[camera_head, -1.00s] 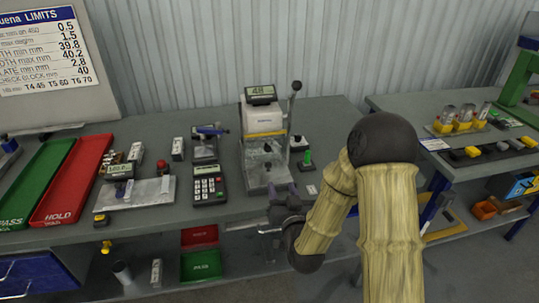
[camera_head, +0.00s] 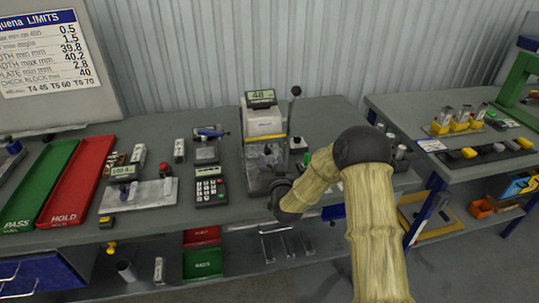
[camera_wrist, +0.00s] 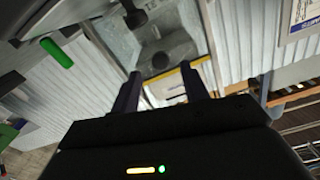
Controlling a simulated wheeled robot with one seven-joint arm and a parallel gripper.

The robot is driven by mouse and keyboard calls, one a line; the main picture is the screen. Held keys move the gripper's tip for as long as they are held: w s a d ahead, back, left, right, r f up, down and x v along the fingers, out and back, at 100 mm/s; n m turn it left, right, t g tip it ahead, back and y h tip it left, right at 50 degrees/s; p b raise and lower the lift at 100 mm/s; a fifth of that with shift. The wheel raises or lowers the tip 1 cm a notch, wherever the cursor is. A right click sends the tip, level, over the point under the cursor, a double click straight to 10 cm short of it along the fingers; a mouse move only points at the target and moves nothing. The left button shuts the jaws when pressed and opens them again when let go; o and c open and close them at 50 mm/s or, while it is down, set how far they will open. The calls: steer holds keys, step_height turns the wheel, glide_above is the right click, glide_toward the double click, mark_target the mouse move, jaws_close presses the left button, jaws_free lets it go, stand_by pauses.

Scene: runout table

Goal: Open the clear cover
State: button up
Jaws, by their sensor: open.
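The tester (camera_head: 264,122), a pale machine with a small display and an upright lever, stands at the back of the bench. In the wrist view, what looks like the clear cover (camera_wrist: 177,70) shows as a yellow-edged strip in front of the tester's grey plate (camera_wrist: 178,18). Its outline is hard to see. My gripper (camera_wrist: 160,70) is open, its two dark fingers on either side of the yellow edge. I cannot tell whether they touch it. In the head view my gripper is at the tester's front, partly hidden by my wrist.
Left of the tester are a calculator (camera_head: 209,188), a gauge on a metal plate (camera_head: 140,194), and red (camera_head: 82,182) and green (camera_head: 40,186) trays. The tester's black-knobbed lever (camera_head: 295,92) rises at its right. A green peg (camera_wrist: 57,53) shows in the wrist view. A second bench (camera_head: 460,165) stands right.

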mark_target(267, 154)
steer(key=shift+x, duration=1.45)
steer(key=shift+c, duration=0.3)
